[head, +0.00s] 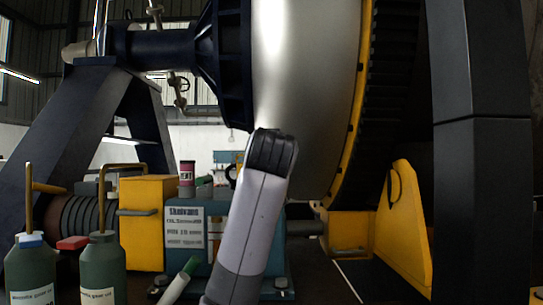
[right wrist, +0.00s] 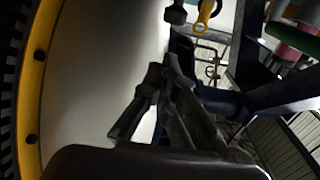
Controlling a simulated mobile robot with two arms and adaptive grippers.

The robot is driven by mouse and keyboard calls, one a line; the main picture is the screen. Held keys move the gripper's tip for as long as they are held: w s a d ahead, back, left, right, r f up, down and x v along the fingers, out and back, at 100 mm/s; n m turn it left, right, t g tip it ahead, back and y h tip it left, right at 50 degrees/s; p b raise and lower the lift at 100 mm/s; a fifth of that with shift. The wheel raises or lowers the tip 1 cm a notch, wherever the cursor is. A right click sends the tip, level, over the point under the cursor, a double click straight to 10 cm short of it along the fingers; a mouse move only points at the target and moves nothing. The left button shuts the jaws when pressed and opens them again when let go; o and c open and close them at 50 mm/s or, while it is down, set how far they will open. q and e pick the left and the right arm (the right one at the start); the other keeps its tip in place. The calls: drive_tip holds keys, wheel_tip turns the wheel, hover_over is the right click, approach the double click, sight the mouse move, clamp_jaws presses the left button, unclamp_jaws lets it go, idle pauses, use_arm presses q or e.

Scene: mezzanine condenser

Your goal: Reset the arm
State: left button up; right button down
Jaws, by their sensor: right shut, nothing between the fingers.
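My right gripper (right wrist: 165,75) shows in the right wrist view with its dark fingers together and nothing between them. It is in front of the pale curved side of the large drum (right wrist: 95,75), and I cannot tell how far apart they are. In the head view a pale arm link of mine with a dark joint rises in the middle, in front of the silver drum (head: 305,90). No gripper shows in the head view, and my left gripper is in neither view.
The drum has a yellow toothed rim (head: 352,110). A dark post (head: 485,150) and a yellow bracket (head: 408,225) stand at right. Dark green bottles (head: 103,268), a yellow box (head: 147,220) and a labelled blue box (head: 186,228) crowd the lower left. Dark floor shows at lower right.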

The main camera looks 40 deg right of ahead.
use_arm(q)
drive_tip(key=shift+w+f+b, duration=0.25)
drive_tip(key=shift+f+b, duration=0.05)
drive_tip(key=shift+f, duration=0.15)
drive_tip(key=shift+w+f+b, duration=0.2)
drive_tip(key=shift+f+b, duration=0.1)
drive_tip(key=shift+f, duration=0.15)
use_arm(e)
drive_tip(key=s+a, duration=0.1)
drive_tip(key=s+a+f, duration=0.1)
drive_tip(key=s, duration=0.1)
drive_tip(key=shift+s+a+f, duration=0.25)
drive_tip(key=shift+a+f, duration=0.1)
drive_tip(key=shift+a, duration=0.05)
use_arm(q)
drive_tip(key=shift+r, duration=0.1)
use_arm(e)
drive_tip(key=shift+w, duration=0.1)
